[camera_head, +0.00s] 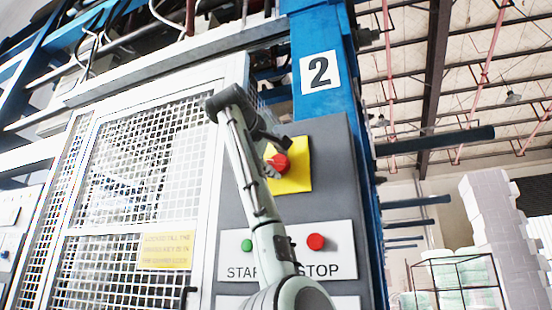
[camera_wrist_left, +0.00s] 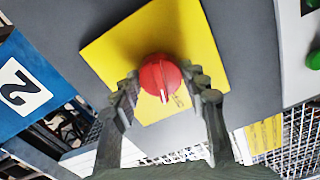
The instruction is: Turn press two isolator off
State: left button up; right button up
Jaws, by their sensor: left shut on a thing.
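The press two isolator is a red rotary knob (camera_head: 279,163) on a yellow square plate (camera_head: 297,172), on the grey panel under the number 2 sign (camera_head: 319,72). In the left wrist view the red knob (camera_wrist_left: 161,76) shows a pale pointer line toward the lower part of the picture. My left gripper (camera_wrist_left: 166,86) has one finger on each side of the knob and is shut on it. In the head view my left arm covers part of the plate, and the gripper (camera_head: 272,158) is at the knob. My right gripper is not in view.
Below the isolator, a white plate (camera_head: 343,270) carries a green START button (camera_head: 247,245) and a red STOP button (camera_head: 316,242). A mesh guard door (camera_head: 140,165) with a yellow notice (camera_head: 166,250) stands to the left. Blue bars (camera_head: 435,141) jut out on the right.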

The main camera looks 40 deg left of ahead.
pick_arm(q)
jog(key=shift+n, duration=1.7)
jog(key=o, duration=1.2)
jog(key=shift+c, duration=0.2)
jog(key=v, duration=1.2)
